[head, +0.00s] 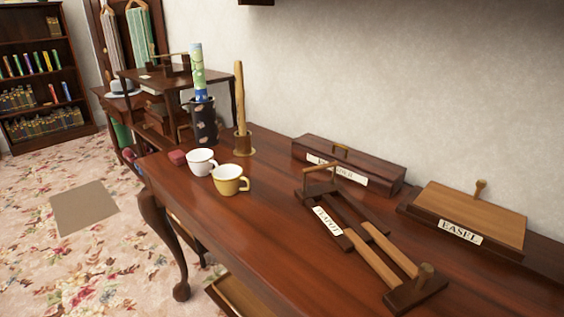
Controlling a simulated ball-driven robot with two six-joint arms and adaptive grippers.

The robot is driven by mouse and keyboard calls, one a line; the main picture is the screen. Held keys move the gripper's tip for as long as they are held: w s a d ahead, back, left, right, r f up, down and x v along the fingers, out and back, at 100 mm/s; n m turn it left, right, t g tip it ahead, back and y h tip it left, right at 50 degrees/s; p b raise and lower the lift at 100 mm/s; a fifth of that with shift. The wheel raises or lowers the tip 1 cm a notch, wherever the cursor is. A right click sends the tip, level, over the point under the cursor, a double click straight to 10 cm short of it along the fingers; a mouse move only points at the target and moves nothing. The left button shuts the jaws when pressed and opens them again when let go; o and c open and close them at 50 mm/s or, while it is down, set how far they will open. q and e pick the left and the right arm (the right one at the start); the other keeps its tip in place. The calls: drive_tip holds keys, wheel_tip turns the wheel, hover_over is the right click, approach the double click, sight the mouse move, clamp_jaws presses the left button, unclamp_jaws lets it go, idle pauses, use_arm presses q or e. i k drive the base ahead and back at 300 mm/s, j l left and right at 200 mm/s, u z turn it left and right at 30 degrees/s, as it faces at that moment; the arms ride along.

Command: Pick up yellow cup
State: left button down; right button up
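The yellow cup (230,181) stands upright on the dark wooden table (285,230), near its left front edge. Its inside is pale and its handle points right. A white cup (201,162) stands just behind it to the left, close beside it, handle also to the right. Neither of my grippers shows in the head view.
Behind the cups are a dark patterned holder (203,124) with a rolled tube and a wooden post on a round base (243,142). A small red block (177,157) lies left. Right are a wooden frame (345,226), a labelled box (362,176) and the "EASEL" box (470,214).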

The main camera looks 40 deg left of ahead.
sight(227, 178)
drive_tip(key=u, duration=1.55)
